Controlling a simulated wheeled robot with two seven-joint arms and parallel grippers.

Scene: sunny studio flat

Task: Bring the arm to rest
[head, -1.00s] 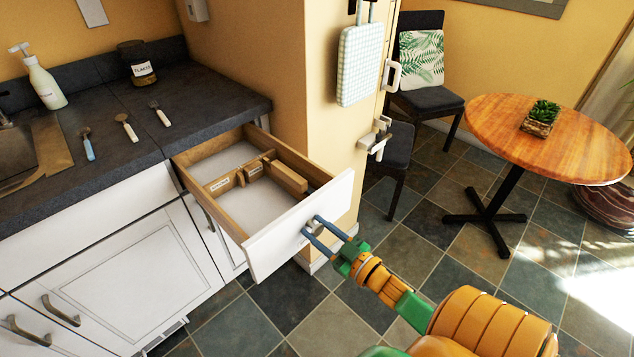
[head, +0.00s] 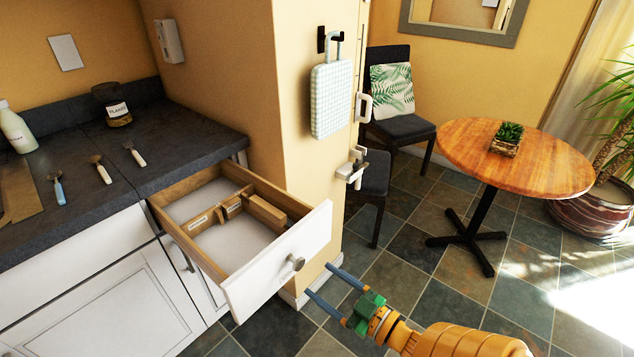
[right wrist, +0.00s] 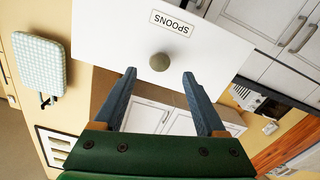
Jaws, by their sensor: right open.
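My right gripper (head: 328,292) is open and empty, just in front of the pulled-out drawer (head: 277,262). Its two blue fingers stand apart from the round drawer knob (head: 296,262), which lies up and left of them in the head view. In the right wrist view, the knob (right wrist: 159,62) shows beyond and between the open fingers (right wrist: 161,95), below a label reading "SPOONS" (right wrist: 172,22) that appears upside down. My left gripper is not in view.
The open drawer holds wooden dividers (head: 240,205) and juts out from the dark counter (head: 100,170). Several utensils lie on the counter, near a jar (head: 113,106). A round wooden table (head: 515,165) and a chair (head: 400,110) stand at the right. Tiled floor between is clear.

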